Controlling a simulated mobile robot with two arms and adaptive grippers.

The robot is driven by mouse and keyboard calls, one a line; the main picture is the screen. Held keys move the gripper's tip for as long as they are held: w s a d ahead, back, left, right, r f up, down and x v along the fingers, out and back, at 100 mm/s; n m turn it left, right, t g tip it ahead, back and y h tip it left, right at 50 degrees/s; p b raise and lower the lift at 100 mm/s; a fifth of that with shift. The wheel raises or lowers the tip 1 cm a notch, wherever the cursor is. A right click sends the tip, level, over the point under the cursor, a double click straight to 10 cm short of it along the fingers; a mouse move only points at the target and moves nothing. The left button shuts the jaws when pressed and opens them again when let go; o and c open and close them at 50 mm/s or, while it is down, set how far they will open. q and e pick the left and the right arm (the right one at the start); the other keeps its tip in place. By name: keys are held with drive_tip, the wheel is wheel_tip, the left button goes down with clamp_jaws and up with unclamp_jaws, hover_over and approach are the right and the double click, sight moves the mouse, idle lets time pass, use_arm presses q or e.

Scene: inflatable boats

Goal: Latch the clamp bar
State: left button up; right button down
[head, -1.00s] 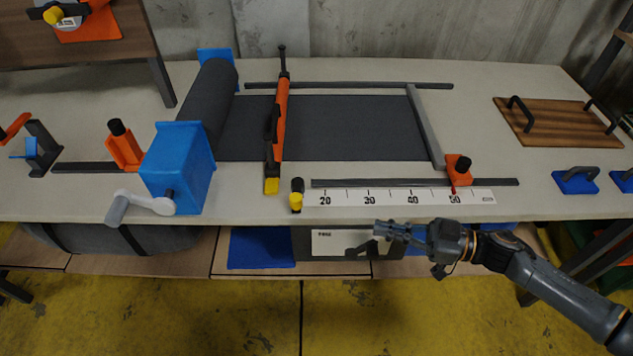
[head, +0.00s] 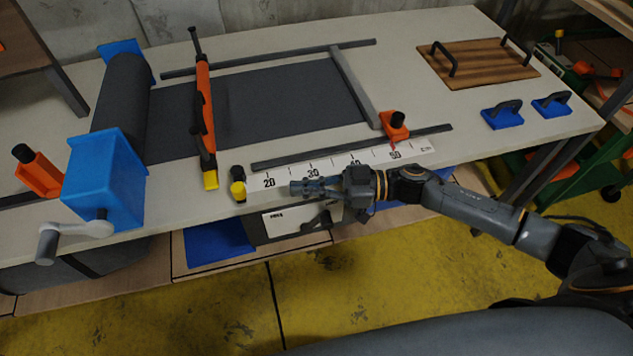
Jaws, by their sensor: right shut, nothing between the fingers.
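The orange clamp bar (head: 204,108) lies across the dark fabric sheet (head: 255,108), with a black handle on its left side and a yellow tip (head: 210,180) at the near end. A small black and yellow latch (head: 238,184) stands at the table's front edge, just right of the yellow tip and apart from it. My right gripper (head: 296,187) is shut and empty in front of the white ruler, to the right of the latch. My left gripper is not in view.
A blue roller stand (head: 105,180) with a crank (head: 75,232) is at left. An orange stop (head: 394,124) sits by the ruler (head: 420,150). A wooden board with handles (head: 480,66) and blue handled blocks (head: 503,115) are at right. A grey case is below the table edge.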

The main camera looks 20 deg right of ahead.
sight(245, 190)
drive_tip(key=p+x, duration=0.1)
drive_tip(key=x, duration=0.6)
drive_tip(key=shift+a, duration=0.35)
drive_tip(key=shift+w+a, duration=0.2)
drive_tip(key=shift+a, duration=0.2)
